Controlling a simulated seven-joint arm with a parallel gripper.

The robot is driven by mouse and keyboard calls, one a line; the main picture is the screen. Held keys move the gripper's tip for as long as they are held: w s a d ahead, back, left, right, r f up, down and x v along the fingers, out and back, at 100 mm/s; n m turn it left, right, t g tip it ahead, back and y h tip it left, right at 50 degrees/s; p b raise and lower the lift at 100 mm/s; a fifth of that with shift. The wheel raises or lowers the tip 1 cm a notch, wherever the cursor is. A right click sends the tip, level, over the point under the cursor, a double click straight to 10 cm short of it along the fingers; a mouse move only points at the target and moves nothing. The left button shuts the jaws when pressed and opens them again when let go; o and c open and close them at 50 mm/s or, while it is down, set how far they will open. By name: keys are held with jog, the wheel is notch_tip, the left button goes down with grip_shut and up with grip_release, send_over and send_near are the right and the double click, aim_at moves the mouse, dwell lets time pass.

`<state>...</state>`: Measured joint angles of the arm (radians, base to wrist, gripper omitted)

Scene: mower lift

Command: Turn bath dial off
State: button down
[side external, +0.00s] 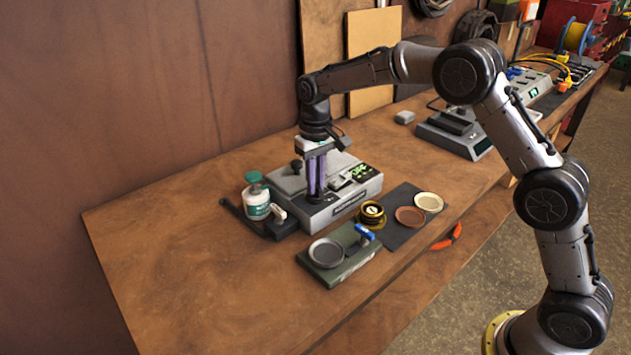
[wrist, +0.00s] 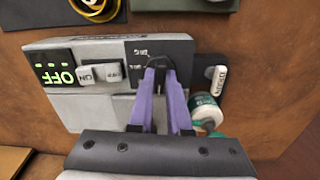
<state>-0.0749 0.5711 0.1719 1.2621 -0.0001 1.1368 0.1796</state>
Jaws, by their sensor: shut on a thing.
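My gripper (side external: 315,198) points straight down over the bath's near left part. A display (wrist: 54,74) on the bath shows green characters that look like OFF, upside down.
The bench's left end is clear.

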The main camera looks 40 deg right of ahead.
jog(key=shift+n, duration=0.6)
jog(key=c, duration=0.9)
grip_release()
jog(key=shift+o, duration=0.2)
notch_tip(320, 180, up, 14)
